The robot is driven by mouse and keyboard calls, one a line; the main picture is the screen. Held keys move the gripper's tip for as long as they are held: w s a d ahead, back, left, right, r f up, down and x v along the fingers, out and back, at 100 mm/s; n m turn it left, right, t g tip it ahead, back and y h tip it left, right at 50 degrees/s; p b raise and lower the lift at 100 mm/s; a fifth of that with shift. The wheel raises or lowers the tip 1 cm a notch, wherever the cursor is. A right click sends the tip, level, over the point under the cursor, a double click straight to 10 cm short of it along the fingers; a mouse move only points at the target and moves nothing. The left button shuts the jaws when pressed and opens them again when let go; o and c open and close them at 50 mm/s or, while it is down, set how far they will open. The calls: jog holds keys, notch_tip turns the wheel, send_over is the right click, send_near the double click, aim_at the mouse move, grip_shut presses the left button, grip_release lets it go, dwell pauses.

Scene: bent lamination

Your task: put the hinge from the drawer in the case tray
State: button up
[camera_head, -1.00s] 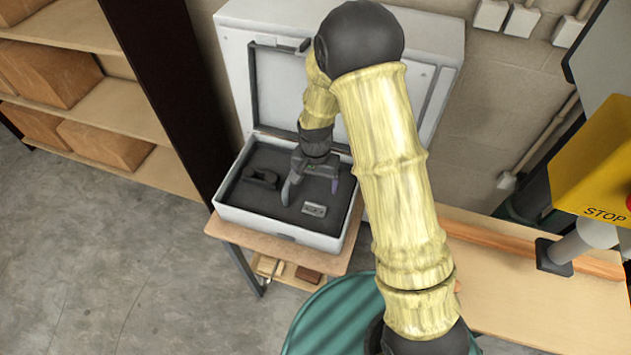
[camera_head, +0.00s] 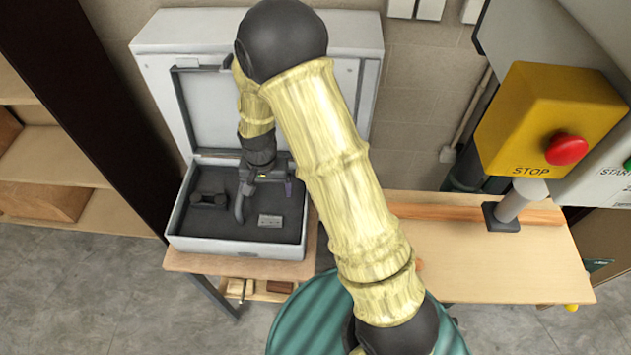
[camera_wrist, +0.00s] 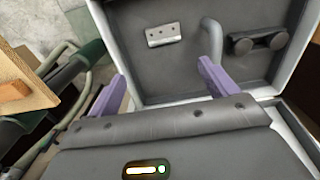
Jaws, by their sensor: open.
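The hinge (camera_head: 270,220) is a small silver plate with holes. It lies flat on the dark floor of the open case tray (camera_head: 212,238), near the front right. It also shows in the wrist view (camera_wrist: 163,35). My gripper (camera_head: 267,181) is over the case, behind the hinge in the head view. In the wrist view my gripper (camera_wrist: 162,78) has its two purple fingers wide apart, with nothing between them and the hinge beyond the tips. The drawer (camera_head: 262,291) shows below the case's wooden table, partly cut off by shadow and table edge.
A dark clamp-like part (camera_head: 209,200) lies at the case's left, and a curved grey piece (camera_head: 240,207) stands between it and the hinge. The raised lid is behind. A green ribbed drum (camera_head: 300,318) stands in front; a yellow stop box (camera_head: 545,120) is at right.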

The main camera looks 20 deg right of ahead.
jog(key=s+d+r+n+t, duration=0.2)
jog(key=s+d+r+n, duration=0.1)
jog(key=s+d+r, duration=0.9)
notch_tip(320, 180, up, 3)
jog(key=shift+s+d+f+n, duration=0.15)
jog(key=shift+s+d+n, duration=0.2)
jog(key=shift+s, duration=0.2)
jog(key=shift+w, duration=0.1)
jog(key=shift+f, duration=0.1)
notch_tip(320, 180, down, 5)
jog(key=b, duration=0.5)
